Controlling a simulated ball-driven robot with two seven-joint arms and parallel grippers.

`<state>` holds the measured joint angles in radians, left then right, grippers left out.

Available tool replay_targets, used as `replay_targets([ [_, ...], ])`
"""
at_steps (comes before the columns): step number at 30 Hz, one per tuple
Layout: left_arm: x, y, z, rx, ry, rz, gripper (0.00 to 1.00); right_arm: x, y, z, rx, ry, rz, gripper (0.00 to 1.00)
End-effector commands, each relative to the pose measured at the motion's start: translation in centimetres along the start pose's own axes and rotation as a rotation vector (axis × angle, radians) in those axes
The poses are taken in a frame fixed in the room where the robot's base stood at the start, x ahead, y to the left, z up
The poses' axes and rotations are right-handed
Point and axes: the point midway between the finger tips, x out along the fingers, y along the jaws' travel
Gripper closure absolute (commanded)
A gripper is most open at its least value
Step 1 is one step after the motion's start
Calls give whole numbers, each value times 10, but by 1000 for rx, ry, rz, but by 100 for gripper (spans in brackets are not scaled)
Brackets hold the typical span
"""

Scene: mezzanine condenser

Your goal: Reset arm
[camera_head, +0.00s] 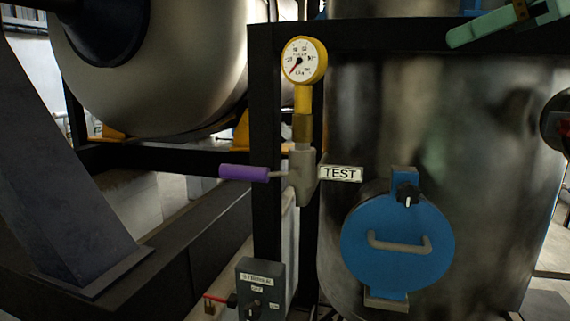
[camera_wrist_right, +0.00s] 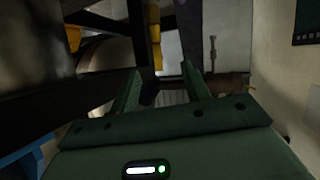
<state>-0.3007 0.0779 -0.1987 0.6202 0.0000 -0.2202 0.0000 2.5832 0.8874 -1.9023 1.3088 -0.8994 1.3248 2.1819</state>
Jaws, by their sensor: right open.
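My right gripper (camera_head: 480,27) shows green at the top right of the head view, in front of the dark beam and apart from the gauge, the lever and the blue cover. In the right wrist view its two fingers (camera_wrist_right: 161,78) stand apart with nothing between them that I can see held. My left gripper is in neither view.
A yellow gauge (camera_head: 303,60) tops a grey valve with a purple-handled lever (camera_head: 244,173) and a TEST label (camera_head: 340,174). A blue round cover (camera_head: 398,262) is on the metal tank (camera_head: 480,160). A switch box (camera_head: 261,290) stands below. Dark beams (camera_head: 264,120) frame these.

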Motion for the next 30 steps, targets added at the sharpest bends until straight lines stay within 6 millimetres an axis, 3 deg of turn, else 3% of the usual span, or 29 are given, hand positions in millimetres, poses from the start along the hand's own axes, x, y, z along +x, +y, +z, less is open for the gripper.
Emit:
replay_targets([
  [5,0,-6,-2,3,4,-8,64,48,-3,9,-97,18,-53,53],
  [11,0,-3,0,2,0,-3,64,131,-20,29,-261,98,-144,53],
  [14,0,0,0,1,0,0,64,184,-41,44,-353,186,-198,53],
  [18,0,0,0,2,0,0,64,260,-87,72,-459,403,-232,53],
  [21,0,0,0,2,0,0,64,296,-118,89,-477,580,-169,53],
  [25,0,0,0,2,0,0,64,317,-136,113,-430,735,23,53],
  [28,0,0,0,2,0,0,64,320,-132,140,-362,764,218,53],
  [30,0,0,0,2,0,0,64,318,-124,170,-298,727,378,53],
])
